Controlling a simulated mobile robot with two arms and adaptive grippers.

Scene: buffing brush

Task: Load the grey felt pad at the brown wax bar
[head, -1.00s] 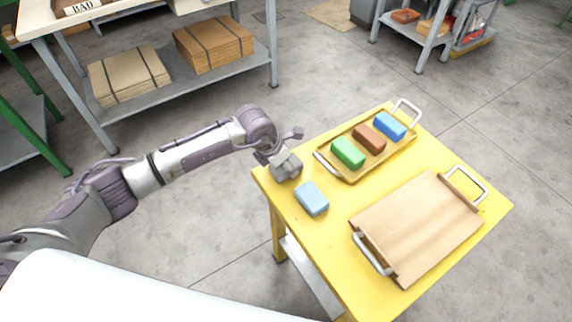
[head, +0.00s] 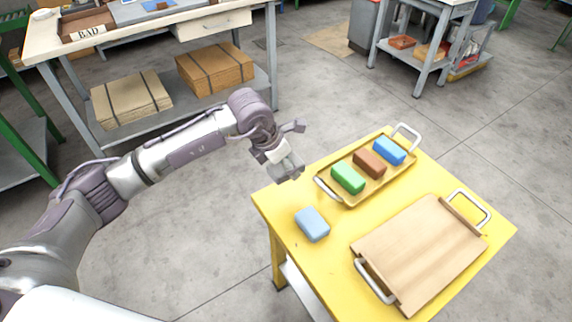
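The brown wax bar (head: 369,163) lies in a shallow yellow tray (head: 349,200) on the yellow table, between a green bar (head: 348,179) and a blue bar (head: 389,150). My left gripper (head: 276,150) is left of the tray, above the table's far left corner. It appears shut on a grey block with a pale upper part, which looks like the grey felt pad (head: 289,171). The pad hangs below the fingers, clear of the bars; its underside is hidden. My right gripper is not in view.
A light blue block (head: 312,224) lies on the yellow table (head: 336,257) near its left edge. A wooden board with metal handles (head: 420,250) covers the front right. The tray has raised metal end handles (head: 407,135). A workbench (head: 155,40) stands behind.

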